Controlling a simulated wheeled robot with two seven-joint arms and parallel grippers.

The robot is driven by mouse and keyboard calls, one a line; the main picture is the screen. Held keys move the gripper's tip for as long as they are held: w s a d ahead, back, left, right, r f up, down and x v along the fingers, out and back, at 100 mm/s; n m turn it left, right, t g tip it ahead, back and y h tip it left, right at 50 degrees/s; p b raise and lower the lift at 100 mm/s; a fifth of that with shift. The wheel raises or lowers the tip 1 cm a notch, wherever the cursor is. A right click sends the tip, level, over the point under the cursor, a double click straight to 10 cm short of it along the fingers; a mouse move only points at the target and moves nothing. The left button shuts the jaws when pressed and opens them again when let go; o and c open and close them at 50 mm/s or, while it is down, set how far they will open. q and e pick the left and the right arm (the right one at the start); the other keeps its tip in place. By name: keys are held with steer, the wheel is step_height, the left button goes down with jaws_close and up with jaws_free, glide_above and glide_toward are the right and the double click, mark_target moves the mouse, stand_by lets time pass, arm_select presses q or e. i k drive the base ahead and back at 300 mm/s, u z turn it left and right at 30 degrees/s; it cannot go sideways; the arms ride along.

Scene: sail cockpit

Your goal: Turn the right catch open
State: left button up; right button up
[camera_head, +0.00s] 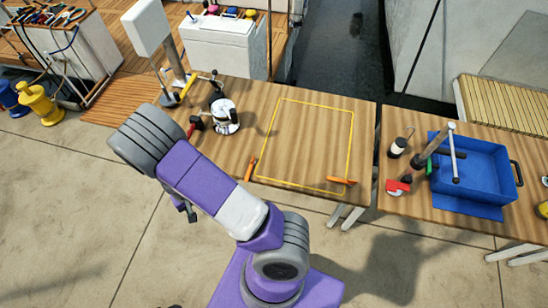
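No part in the head view can be named for certain as the right catch. Two small orange pieces lie at the edge of a yellow outline on the wooden table: the left orange piece (250,169) and the right orange piece (341,181). They are too small to tell whether either is a catch. My purple arm covers the left front of the table. A small dark part (187,212) shows below it, perhaps my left gripper; its fingers cannot be made out. My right gripper is not in view.
A white and black cylindrical device (224,116) stands on the table (305,140), left of the mostly bare outlined area. At right, a blue tray (484,175) holds a metal rod frame. A red piece (398,186) and a small lantern-like jar (398,147) are beside it.

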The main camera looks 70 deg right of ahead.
mark_target(350, 183)
steer(key=u, duration=0.35)
steer(key=k, duration=0.9)
steer(key=z, duration=2.05)
steer(key=i, duration=0.5)
steer(key=u, duration=0.1)
